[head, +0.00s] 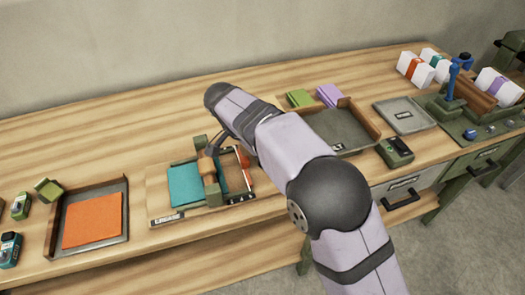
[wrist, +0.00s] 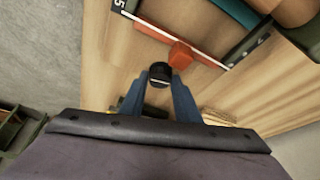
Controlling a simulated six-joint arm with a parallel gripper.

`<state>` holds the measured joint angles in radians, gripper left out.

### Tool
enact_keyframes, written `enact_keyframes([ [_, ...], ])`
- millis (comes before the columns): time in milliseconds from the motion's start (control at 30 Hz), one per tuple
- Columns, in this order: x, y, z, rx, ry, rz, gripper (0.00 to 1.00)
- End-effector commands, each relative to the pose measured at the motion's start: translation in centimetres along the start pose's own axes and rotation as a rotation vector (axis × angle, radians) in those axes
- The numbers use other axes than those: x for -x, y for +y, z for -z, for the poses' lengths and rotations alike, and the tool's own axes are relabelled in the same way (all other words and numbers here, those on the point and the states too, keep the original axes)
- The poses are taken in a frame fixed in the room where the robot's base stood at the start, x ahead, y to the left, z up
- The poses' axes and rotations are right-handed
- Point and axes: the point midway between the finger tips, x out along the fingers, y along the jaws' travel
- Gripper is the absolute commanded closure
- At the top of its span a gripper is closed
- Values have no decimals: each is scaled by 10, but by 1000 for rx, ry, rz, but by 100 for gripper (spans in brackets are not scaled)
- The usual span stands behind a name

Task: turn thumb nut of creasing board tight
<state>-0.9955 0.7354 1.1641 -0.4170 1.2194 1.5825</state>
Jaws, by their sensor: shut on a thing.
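The creasing board (head: 157,190) lies on the bench left of centre in the head view, with a teal sheet (head: 184,186) on it and my arm partly over it. In the wrist view, my gripper (wrist: 158,82) has its blue fingers closed on a round black thumb nut (wrist: 159,72). The block also shows in the head view (head: 244,162). My arm hides the fingers and the nut in the head view.
A tray (head: 122,222) with an orange sheet stands left of the board. A larger grey tray (head: 372,143) stands to the right, with a dark green device (head: 396,151) near it. The bench behind the board is mostly clear.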

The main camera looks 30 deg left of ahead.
Motion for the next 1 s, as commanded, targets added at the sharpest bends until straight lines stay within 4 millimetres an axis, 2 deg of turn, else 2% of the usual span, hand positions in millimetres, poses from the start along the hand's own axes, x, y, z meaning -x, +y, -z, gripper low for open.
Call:
enact_keyframes([
  [300, 2, -3, 2, -137, 1, -51, 93],
  [867, 1, -3, 2, -170, 0, -64, 93],
  [900, 2, -3, 2, -169, 0, -64, 66],
  [967, 1, -3, 1, -169, 0, -64, 52],
  [1000, 1, -3, 1, -168, 0, -64, 52],
])
